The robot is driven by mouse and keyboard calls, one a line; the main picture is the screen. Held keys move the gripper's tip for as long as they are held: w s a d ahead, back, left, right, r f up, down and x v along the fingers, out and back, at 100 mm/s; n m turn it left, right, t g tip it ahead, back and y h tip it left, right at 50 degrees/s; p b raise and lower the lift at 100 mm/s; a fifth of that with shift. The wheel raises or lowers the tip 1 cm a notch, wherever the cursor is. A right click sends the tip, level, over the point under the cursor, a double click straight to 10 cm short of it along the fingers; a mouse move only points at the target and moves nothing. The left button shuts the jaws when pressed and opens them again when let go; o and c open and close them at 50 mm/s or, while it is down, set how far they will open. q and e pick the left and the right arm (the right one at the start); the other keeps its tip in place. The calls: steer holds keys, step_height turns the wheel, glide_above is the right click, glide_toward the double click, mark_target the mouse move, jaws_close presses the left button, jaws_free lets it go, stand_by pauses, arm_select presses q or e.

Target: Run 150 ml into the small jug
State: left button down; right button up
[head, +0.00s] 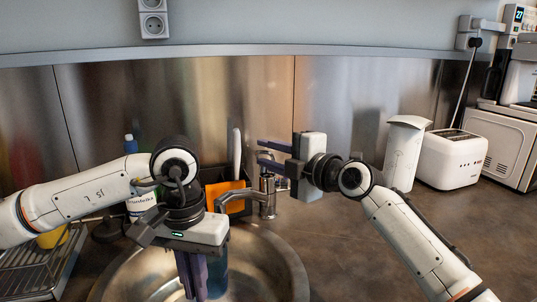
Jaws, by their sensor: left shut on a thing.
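My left gripper (192,275) points down over the sink (285,265) and is shut on a bluish see-through vessel, which looks like the small jug (218,274). The fingers and gripper body hide much of it, and I cannot see its inside or any level. The metal tap (266,190) stands behind the sink, its spout reaching left towards the jug's top. I cannot tell whether water runs. My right gripper (268,157) is open, its fingers pointing left at the top of the tap. I cannot tell whether they touch it.
A white-labelled bottle (140,200) is behind my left arm, and a dish rack (40,265) is at far left. A white container (403,155) and toaster (452,158) stand right. The counter (340,240) right of the sink is clear.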

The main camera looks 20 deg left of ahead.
jaws_close()
steer(key=shift+r, duration=0.1)
stand_by(1.2)
